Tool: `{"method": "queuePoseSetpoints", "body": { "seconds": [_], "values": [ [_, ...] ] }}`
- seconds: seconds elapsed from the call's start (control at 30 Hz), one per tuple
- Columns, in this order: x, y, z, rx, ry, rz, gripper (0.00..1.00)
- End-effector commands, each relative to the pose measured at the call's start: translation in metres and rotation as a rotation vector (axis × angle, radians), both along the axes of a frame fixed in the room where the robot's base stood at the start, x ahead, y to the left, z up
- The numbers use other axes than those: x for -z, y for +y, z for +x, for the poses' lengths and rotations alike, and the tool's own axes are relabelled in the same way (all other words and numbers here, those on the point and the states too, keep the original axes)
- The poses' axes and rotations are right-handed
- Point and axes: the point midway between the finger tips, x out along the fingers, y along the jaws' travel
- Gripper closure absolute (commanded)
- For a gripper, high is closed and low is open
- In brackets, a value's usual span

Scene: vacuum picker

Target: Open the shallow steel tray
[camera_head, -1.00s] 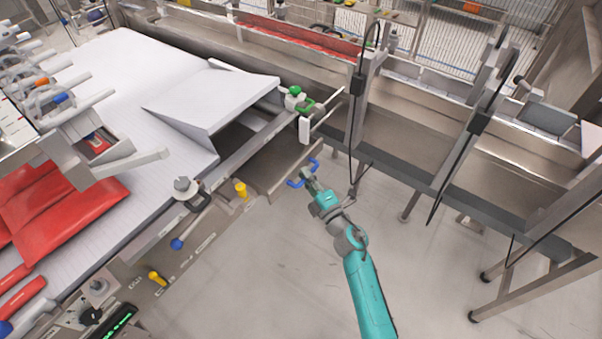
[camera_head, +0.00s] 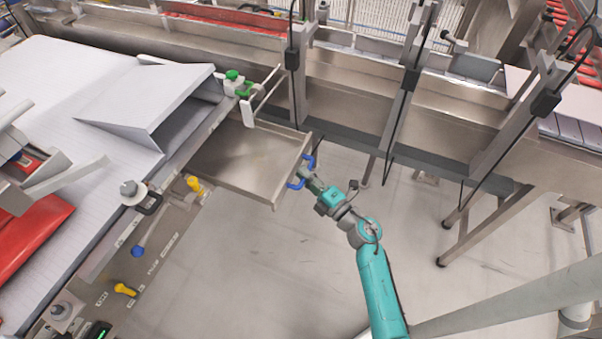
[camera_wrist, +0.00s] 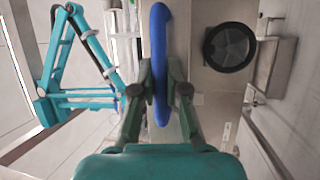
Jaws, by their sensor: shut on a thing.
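The shallow steel tray (camera_head: 240,160) sticks out from the side of the machine in the head view, its flat, empty inside showing. A blue handle (camera_head: 310,162) is on its outer end. My gripper (camera_head: 306,175) is at this handle, at the end of my teal arm. In the wrist view the blue handle (camera_wrist: 160,60) runs upright between the two dark green fingers of my gripper (camera_wrist: 160,85), which are shut on it. The fingers hide part of the handle.
A steel conveyor frame (camera_head: 350,145) with legs stands right behind the tray. A white bracket with a green knob (camera_head: 233,76) sits above the tray's back edge. Yellow knobs (camera_head: 194,184) and a blue-ended lever (camera_head: 138,250) line the machine's side. The floor in front is clear.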

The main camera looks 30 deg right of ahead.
Motion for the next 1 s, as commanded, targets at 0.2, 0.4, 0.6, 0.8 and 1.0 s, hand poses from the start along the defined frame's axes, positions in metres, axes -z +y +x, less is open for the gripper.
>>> {"method": "queuePoseSetpoints", "body": {
  "seconds": [0.2, 0.4, 0.6, 0.8, 1.0],
  "values": [
    [0.001, 0.000, 0.000, 0.001, 0.002, 0.000, 1.00],
    [0.001, 0.000, 0.000, 0.001, 0.001, 0.000, 0.75],
    [0.001, 0.000, -0.001, 0.001, 0.001, 0.000, 0.75],
    [0.005, -0.006, -0.023, 0.004, 0.003, 0.001, 0.75],
    [0.012, -0.016, -0.061, 0.006, 0.004, 0.002, 0.75]
  ]
}}
